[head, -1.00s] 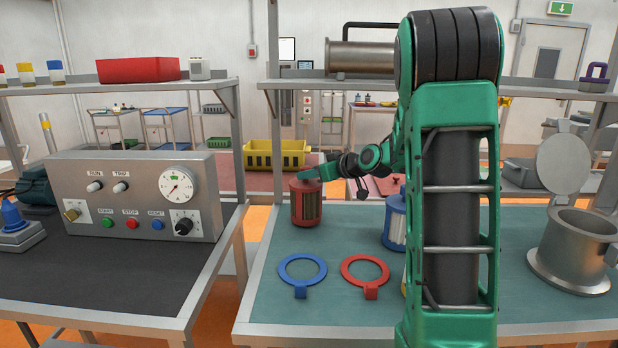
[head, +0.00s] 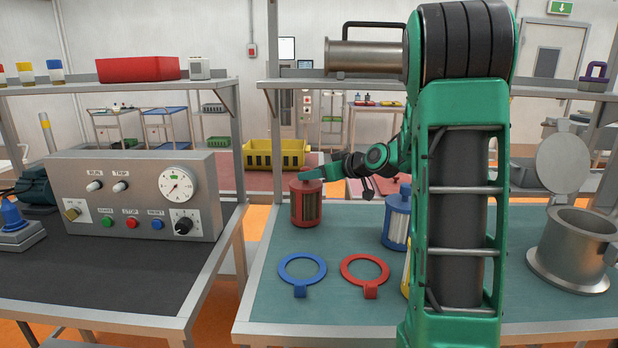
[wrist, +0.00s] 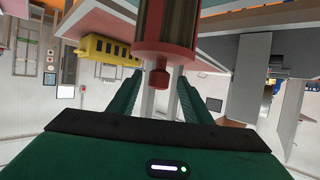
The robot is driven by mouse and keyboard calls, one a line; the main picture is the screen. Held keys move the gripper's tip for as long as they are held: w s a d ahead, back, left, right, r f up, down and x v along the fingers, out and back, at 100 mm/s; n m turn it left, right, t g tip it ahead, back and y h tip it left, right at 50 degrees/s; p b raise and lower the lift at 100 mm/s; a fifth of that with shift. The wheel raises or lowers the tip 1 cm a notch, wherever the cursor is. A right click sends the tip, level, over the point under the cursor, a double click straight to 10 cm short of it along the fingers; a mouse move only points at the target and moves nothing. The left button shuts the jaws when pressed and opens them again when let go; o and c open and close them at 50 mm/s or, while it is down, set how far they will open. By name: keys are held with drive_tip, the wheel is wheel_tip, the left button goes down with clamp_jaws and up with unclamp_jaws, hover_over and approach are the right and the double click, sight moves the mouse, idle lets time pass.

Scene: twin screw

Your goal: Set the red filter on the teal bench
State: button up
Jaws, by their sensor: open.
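The red filter (head: 306,204) stands upright on the teal bench (head: 345,230), near its back left. It is a red-capped cylinder with a dark pleated middle and a knob on top. My gripper (head: 316,178) is at the filter's top, reaching in from the right. In the wrist view the filter (wrist: 166,45) is upside down, and its knob points between the fingers of my gripper (wrist: 158,92). The fingers are open, with a gap on each side of the knob. My upper arm hides part of the bench.
A blue filter (head: 397,218) stands right of the red one, partly behind my arm. A blue ring (head: 301,286) and a red ring (head: 370,289) lie in front. A metal housing (head: 574,252) with a raised lid is at right. A control panel (head: 135,195) stands on the left bench.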

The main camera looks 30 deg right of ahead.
drive_tip(key=v, duration=1)
drive_tip(key=s+a+f+m+g, duration=0.1)
drive_tip(key=s+a+f+g, duration=0.2)
drive_tip(key=s, duration=0.4)
drive_tip(key=s+a+f+m+g+h, duration=0.1)
drive_tip(key=s+a+f+m+g, duration=0.1)
drive_tip(key=s+f, duration=0.3)
drive_tip(key=s+a+f+m+g+h, duration=0.1)
drive_tip(key=s+a+f+m+g, duration=0.1)
drive_tip(key=s, duration=0.8)
drive_tip(key=shift+s+a+f+g, duration=0.1)
drive_tip(key=shift+a+f+g, duration=0.35)
drive_tip(key=shift+f+g, duration=0.3)
drive_tip(key=shift+s+a+f+g, duration=0.15)
drive_tip(key=shift+a+f+g, duration=0.35)
drive_tip(key=shift+f, duration=0.35)
drive_tip(key=s+m+g, duration=0.1)
drive_tip(key=s, duration=0.3)
drive_tip(key=s+f+m+g, duration=0.1)
drive_tip(key=s, duration=0.3)
drive_tip(key=s+a+m+g, duration=0.1)
drive_tip(key=s+g, duration=0.1)
drive_tip(key=s, duration=0.2)
drive_tip(key=shift+a+f+m, duration=0.1)
drive_tip(key=shift+f+m, duration=0.2)
